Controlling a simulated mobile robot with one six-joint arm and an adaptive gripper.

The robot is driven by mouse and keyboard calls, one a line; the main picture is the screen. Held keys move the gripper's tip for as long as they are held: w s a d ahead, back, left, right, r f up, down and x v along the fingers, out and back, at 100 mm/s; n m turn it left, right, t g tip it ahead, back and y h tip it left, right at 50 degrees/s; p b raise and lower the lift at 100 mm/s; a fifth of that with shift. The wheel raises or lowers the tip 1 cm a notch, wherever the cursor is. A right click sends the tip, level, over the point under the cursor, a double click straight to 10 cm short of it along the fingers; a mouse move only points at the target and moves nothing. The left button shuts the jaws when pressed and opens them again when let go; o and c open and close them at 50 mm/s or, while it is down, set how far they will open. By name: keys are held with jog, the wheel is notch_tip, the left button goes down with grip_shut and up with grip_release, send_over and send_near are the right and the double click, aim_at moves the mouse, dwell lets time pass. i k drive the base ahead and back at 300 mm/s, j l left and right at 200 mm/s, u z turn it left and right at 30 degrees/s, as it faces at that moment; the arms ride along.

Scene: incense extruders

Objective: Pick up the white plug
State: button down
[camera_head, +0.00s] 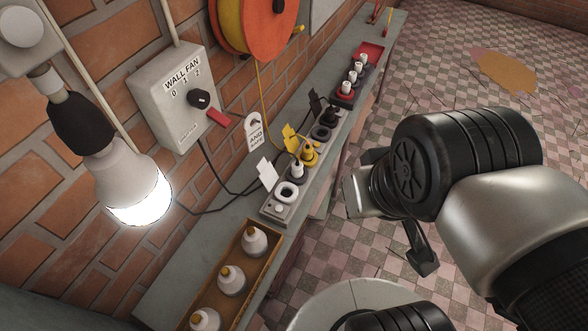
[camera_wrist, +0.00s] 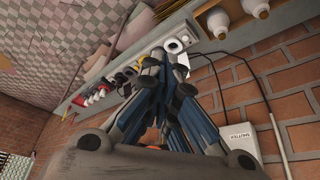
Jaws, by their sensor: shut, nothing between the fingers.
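The white plug (camera_head: 297,170) sits upright in a grey power strip (camera_head: 269,212) on the narrow wall shelf, in the head view. A blank white tag (camera_head: 266,173) hangs beside it. A white ring-shaped socket (camera_head: 286,192) is in front of it. My gripper (camera_wrist: 168,62) is shut and empty in the wrist view, its fingertips pointing toward the shelf and covering part of the strip. In the head view my arm's end is right of the strip, apart from it and over the floor side. I cannot clearly make out the plug in the wrist view.
A yellow plug (camera_head: 308,155) and a black plug (camera_head: 328,117) stand farther along the strip. A wooden tray (camera_head: 262,283) with white bulbs is at the near end. A lit bulb (camera_head: 128,180) and the wall fan box (camera_head: 176,95) jut from the brick wall. Cables cross the shelf.

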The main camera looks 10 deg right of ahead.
aim_at(296, 171)
jog(key=i+l+u, duration=0.1)
jog(key=i+l, duration=0.2)
jog(key=i+l+u, duration=0.1)
jog(key=i+l, duration=0.15)
jog(key=l, duration=0.2)
jog(key=i+l+u, duration=0.15)
jog(key=l, duration=0.25)
jog(key=i+u, duration=0.1)
jog(key=u, duration=1.3)
